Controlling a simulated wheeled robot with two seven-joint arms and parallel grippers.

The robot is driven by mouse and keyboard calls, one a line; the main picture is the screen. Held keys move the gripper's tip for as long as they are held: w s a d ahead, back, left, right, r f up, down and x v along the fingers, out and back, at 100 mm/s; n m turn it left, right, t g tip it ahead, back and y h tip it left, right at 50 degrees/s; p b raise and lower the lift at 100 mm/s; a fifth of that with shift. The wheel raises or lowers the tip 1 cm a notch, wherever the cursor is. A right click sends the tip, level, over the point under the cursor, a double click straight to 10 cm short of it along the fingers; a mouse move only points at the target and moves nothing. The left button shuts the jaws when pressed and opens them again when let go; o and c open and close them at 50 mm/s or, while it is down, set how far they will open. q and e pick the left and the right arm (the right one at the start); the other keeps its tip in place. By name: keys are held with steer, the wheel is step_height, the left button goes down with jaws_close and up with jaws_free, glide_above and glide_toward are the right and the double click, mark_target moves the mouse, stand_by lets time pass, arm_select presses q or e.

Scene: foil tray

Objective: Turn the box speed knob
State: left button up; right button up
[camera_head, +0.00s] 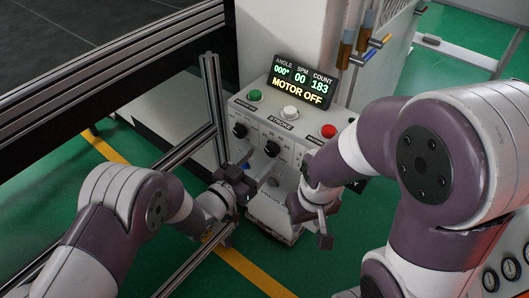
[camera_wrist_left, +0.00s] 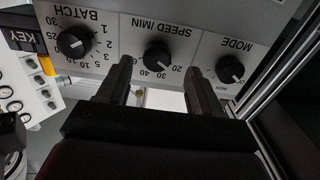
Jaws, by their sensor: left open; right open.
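The speed knob (camera_wrist_left: 157,57) is black and round, on the white front of the control box (camera_head: 287,112), under an upside-down SPEED /MIN label in the left wrist view. It is the middle knob in the head view (camera_head: 272,148). My left gripper (camera_wrist_left: 160,80) is open, its two dark fingers apart and pointing at the panel, one on each side of the speed knob in the picture. I cannot tell whether they touch it. In the head view my left gripper (camera_head: 252,178) is below the knob row. My right gripper (camera_head: 314,218) is open, in front of the box's lower right.
The BATCH knob (camera_wrist_left: 77,40) and MODE knob (camera_wrist_left: 230,69) flank the speed knob. Green (camera_head: 254,95), white (camera_head: 289,112) and red (camera_head: 328,131) buttons sit on top. The display (camera_head: 300,80) reads MOTOR OFF. A metal frame post (camera_head: 213,105) stands close to the left.

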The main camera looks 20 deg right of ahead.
mark_target(270, 152)
arm_select(q)
steer(key=x, duration=0.3)
steer(key=shift+s+d, duration=0.15)
steer(key=shift+d, duration=0.4)
steer(key=shift+w, duration=0.3)
steer(key=shift+a, duration=0.1)
arm_select(e)
steer(key=shift+s+d, duration=0.1)
steer(key=shift+d, duration=0.05)
arm_select(q)
steer(key=c, duration=1.1)
steer(key=shift+o, duration=0.2)
